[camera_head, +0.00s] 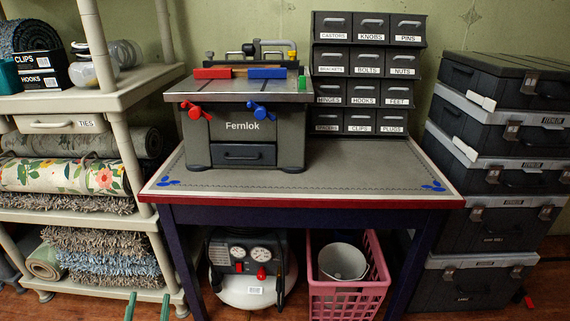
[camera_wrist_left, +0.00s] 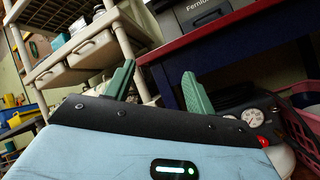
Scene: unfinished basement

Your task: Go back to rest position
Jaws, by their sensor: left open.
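My left gripper (camera_head: 147,307) shows only as two green fingertips at the bottom edge of the head view, in front of the beige shelf and left of the table. In the left wrist view its two green fingers (camera_wrist_left: 158,84) stand apart with nothing between them. They point up toward the gap between the shelf and the table. The gripper is open and empty. My right gripper is in neither view.
A table (camera_head: 330,178) with a red front edge bears a Fernlok machine (camera_head: 243,135) and a drawer rack (camera_head: 366,75). Beneath are a compressor (camera_head: 250,268) and pink crate (camera_head: 347,290). A beige shelf (camera_head: 125,100) stands left, stacked black cases (camera_head: 490,180) right.

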